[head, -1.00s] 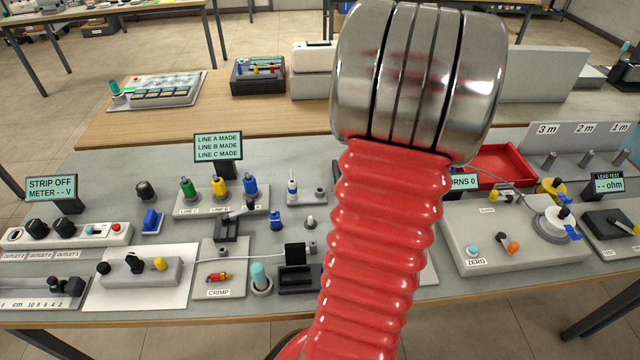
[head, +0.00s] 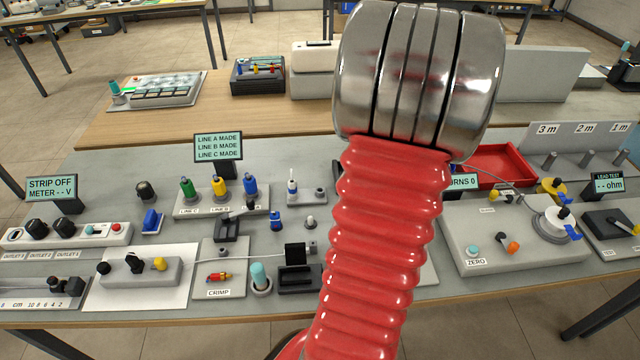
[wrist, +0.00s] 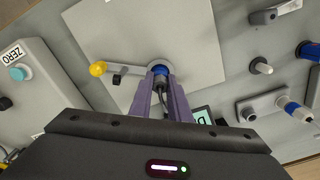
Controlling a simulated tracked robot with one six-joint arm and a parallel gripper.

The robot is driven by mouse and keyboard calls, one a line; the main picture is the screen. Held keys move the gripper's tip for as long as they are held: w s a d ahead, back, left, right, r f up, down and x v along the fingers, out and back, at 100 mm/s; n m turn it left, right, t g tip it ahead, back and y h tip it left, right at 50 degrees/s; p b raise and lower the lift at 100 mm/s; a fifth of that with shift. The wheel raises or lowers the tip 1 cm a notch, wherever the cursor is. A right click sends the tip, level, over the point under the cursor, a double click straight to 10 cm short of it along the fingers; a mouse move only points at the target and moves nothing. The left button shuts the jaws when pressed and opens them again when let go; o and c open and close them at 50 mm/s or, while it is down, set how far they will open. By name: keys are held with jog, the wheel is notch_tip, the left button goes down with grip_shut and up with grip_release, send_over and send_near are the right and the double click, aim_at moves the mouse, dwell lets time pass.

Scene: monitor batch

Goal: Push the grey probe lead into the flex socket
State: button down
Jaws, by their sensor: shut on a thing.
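In the wrist view my gripper (wrist: 161,88) has its two purple fingers shut on a dark grey lead (wrist: 166,101), which I take to be the grey probe lead. A blue collar (wrist: 160,70) shows at the fingertips, over a pale plate (wrist: 188,35). It sits at the end of a short grey bar with a yellow knob (wrist: 98,68). I cannot tell whether the collar belongs to the flex socket, or whether the lead's tip is inside it. In the head view my own red-sleeved arm hides the gripper and the lead.
A box with a ZERO button (head: 473,250) stands right of my arm. A red tray (head: 500,165) lies behind. Bench space between fixtures is narrow.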

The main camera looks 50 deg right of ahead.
jog(key=shift+f, duration=0.1)
dwell(0.3)
jog(key=c, duration=1.6)
grip_release()
notch_tip(320, 180, up, 14)
jog(key=shift+f, duration=0.15)
